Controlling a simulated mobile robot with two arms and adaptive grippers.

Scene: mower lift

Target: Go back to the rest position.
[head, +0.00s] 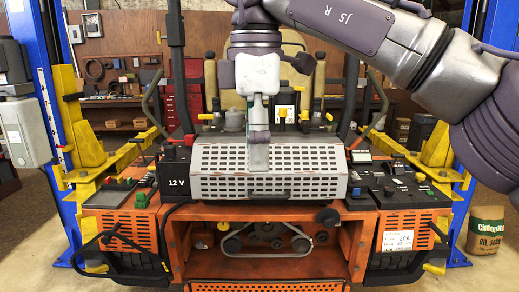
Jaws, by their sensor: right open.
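My right arm reaches in from the upper right. Its right gripper (258,138) points down in front of the perforated grey cover (310,160) in the middle of the orange mower (190,235). I see the gripper nearly edge-on, so its fingers overlap in the picture. It is open, with nothing visible in it. Its tips overlap the cover's upper part; I cannot tell whether they touch it. The cover looks closed, with a dark handle along its lower front edge. My left gripper is not in view.
Blue lift posts (42,70) with yellow arms stand on both sides of the mower. A black 12 V box (174,175) sits left of the cover, and a control panel (400,185) right of it. A paper sack (485,230) stands at the far right. A workbench is behind.

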